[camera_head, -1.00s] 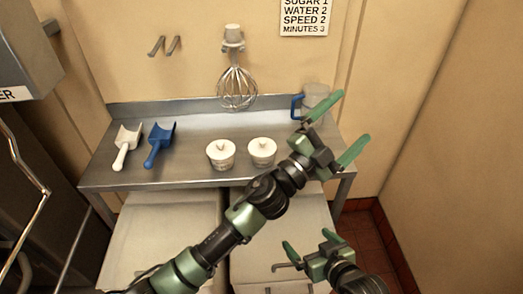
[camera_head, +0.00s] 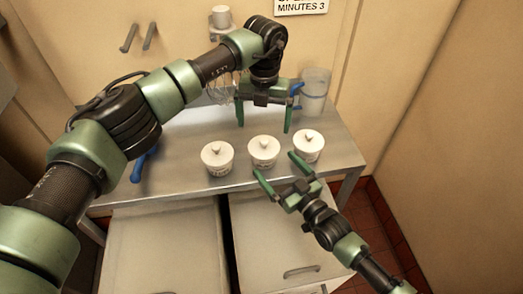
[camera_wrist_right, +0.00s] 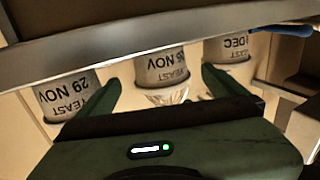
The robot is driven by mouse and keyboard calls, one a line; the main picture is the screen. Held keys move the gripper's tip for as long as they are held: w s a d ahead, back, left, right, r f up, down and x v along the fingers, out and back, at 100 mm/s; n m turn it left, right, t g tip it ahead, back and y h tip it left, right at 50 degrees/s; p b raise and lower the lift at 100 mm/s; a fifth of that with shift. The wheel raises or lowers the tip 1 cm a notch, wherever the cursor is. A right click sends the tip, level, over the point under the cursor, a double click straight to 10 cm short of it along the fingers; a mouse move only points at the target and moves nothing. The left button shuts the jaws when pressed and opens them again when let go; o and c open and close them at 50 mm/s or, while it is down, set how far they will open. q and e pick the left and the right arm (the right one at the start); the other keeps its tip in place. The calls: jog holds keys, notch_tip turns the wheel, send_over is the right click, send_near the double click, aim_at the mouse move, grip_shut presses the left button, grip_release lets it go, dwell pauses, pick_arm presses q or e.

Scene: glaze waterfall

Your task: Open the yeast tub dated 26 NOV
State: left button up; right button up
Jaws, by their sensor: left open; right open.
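Three white yeast tubs with knobbed lids on stand in a row on the steel table. The middle tub (camera_head: 263,151) also shows upside down in the right wrist view (camera_wrist_right: 160,70); its date ends in "6 NOV", the first digit unclear. The right tub (camera_head: 308,147) reads 29 NOV in the wrist view (camera_wrist_right: 68,95). The left tub (camera_head: 217,159) shows a DEC date there (camera_wrist_right: 228,48). My right gripper (camera_head: 276,164) is open in front of the middle tub, fingers pointing towards it. My left gripper (camera_head: 264,127) is open and empty, pointing down behind and above the middle tub.
A clear jug (camera_head: 314,92) with a blue handle stands at the table's back right. A whisk (camera_head: 220,88) hangs behind my left arm. A blue scoop (camera_head: 146,160) lies partly hidden at left. White bins (camera_head: 168,250) stand below the table front.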

aim_at(262, 143)
pick_arm(q)
jog(key=shift+d, duration=0.1)
pick_arm(e)
jog(key=x, duration=0.7)
jog(key=shift+r, duration=0.1)
jog(key=c, duration=2.2)
pick_arm(q)
jog(key=shift+s+a+r+m+t+h, duration=0.2)
jog(key=shift+s+a+m+t+h, duration=0.1)
jog(key=shift+a+m+t, duration=0.3)
pick_arm(e)
jog(key=shift+o, duration=0.2)
pick_arm(q)
jog(key=s+a+r+m+t+h, duration=0.2)
jog(key=s+r+m, duration=0.1)
jog(key=s, duration=0.1)
jog(key=x, duration=1.2)
jog(key=shift+w, duration=0.2)
